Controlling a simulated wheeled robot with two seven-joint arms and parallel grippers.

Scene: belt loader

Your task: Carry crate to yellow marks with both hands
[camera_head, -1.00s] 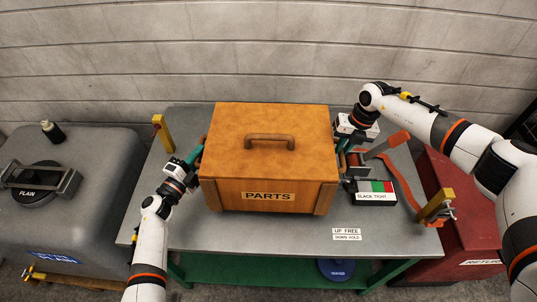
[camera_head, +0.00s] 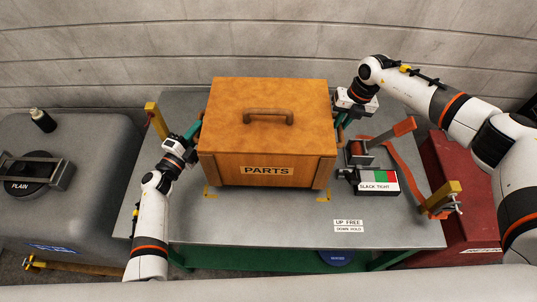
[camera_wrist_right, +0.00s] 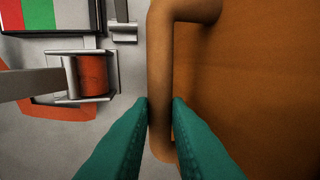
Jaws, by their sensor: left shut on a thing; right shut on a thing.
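The orange-brown wooden crate (camera_head: 270,146), labelled PARTS with a handle on its lid, is over the middle of the grey table. Yellow corner marks (camera_head: 323,198) show on the tabletop just in front of its lower front corners, with another yellow mark (camera_head: 211,192) at the left. Whether the crate touches the table is unclear. My left gripper (camera_head: 194,130) is at the crate's left side, its grip partly hidden. My right gripper (camera_head: 340,122) is at the right side; in the right wrist view its green fingers (camera_wrist_right: 160,108) are shut on the brown side handle (camera_wrist_right: 160,70).
A ratchet strap (camera_head: 362,152) and a SLACK TIGHT box (camera_head: 378,181) lie close to the crate's right. Yellow posts stand at the left (camera_head: 156,120) and right (camera_head: 440,197). The table front (camera_head: 265,225) is clear. A concrete wall (camera_head: 200,40) stands behind.

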